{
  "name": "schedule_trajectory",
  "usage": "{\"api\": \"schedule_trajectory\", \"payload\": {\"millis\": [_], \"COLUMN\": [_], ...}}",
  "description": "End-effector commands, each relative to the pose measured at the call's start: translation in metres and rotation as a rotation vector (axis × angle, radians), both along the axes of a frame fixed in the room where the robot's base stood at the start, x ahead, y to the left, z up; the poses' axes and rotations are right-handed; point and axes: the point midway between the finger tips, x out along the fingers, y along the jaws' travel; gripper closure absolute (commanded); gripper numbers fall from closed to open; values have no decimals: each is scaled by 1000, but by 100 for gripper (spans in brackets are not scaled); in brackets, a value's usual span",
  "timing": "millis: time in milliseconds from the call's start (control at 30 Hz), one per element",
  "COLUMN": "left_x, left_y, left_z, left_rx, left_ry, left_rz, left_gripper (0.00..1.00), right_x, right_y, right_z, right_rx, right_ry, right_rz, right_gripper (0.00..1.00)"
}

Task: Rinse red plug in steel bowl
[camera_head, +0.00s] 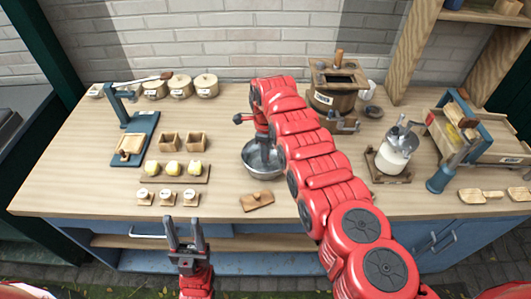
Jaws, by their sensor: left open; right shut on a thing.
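The steel bowl (248,170) stands on the counter near the middle, a shiny round bowl partly covered by my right arm. My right gripper (265,163) points down into the bowl, with its fingertips inside the rim. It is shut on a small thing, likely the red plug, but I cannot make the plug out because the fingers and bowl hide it. My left gripper (184,232) is open and empty, fingers up, in front of the counter's front edge and well apart from the bowl.
A small wooden block (257,201) lies in front of the bowl. Yellow pieces (172,168) on a board and wooden boxes (169,141) are at left.

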Motion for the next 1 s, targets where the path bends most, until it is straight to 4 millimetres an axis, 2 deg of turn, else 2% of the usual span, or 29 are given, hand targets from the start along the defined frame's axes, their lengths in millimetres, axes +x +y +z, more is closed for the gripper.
{"api": "schedule_trajectory", "payload": {"millis": [333, 767, 1000], "left_x": [0, 0, 0], "left_y": [0, 0, 0], "left_z": [-1, -14, -14], "left_rx": [0, 0, 0], "left_ry": [0, 0, 0], "left_rz": [0, 0, 0], "left_gripper": [50, 50, 50], "right_x": [0, 1, 0], "right_y": [0, 5, 6], "right_z": [0, -1, 1], "right_rx": [0, 0, 1], "right_ry": [0, -2, -1], "right_rz": [0, 0, 0], "right_gripper": [100, 100, 100]}}
